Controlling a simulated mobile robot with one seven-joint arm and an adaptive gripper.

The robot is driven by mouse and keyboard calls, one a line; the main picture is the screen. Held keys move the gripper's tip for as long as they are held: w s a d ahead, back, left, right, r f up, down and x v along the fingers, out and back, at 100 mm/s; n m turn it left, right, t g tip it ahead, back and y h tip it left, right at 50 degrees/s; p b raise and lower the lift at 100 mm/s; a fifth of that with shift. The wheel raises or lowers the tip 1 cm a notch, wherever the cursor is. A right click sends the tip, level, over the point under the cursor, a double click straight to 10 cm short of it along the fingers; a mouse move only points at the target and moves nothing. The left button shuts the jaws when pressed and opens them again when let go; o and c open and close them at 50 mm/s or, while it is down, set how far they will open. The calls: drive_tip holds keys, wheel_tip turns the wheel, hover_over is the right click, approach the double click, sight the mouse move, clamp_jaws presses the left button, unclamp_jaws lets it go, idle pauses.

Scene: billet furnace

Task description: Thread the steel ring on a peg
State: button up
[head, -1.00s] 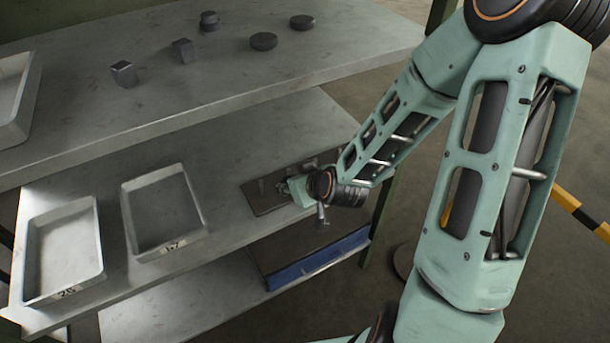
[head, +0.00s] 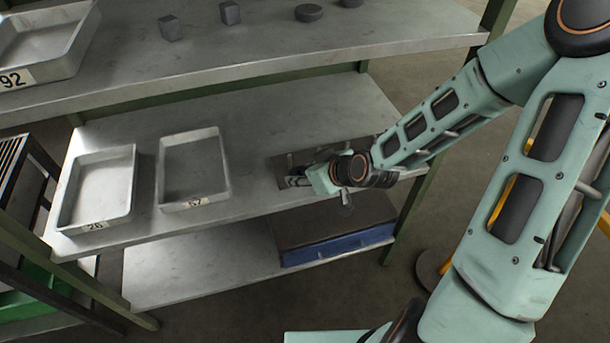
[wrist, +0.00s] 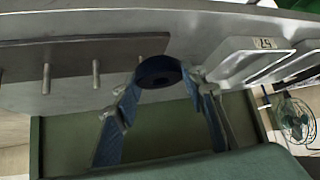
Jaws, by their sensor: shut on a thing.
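The dark steel ring (wrist: 159,71) is between the fingertips of my gripper (wrist: 162,84) in the wrist view, with its hole visible. My gripper is shut on it. A dark peg plate (wrist: 68,56) on the shelf carries upright metal pegs, such as the left peg (wrist: 46,79) and the middle peg (wrist: 96,74). The ring is beside the pegs, to their right in the wrist view; no peg is seen through it. In the head view my gripper (head: 303,180) is over the plate (head: 279,168), and the ring cannot be made out there.
Tray 26 (head: 130,186) and another numbered tray (head: 162,170) stand left of the plate on the same shelf. Tray 92 (head: 72,58) and several dark metal pieces are on the upper shelf. A blue-edged case (head: 335,246) lies below. Bare shelf lies behind the plate.

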drive_tip(key=shift+w+a+f+b, duration=0.5)
drive_tip(key=shift+w+b, duration=0.2)
drive_tip(key=shift+w, duration=1.1)
drive_tip(key=shift+w+a+f+b, duration=0.5)
drive_tip(key=shift+w+b, duration=0.25)
drive_tip(key=shift+w, duration=1.05)
drive_tip(key=shift+w+a+f+b, duration=0.5)
drive_tip(key=shift+w+b, duration=0.2)
drive_tip(key=shift+w, duration=1.1)
drive_tip(key=o, duration=1.6)
drive_tip(key=shift+c, duration=0.2)
drive_tip(key=v, duration=1.2)
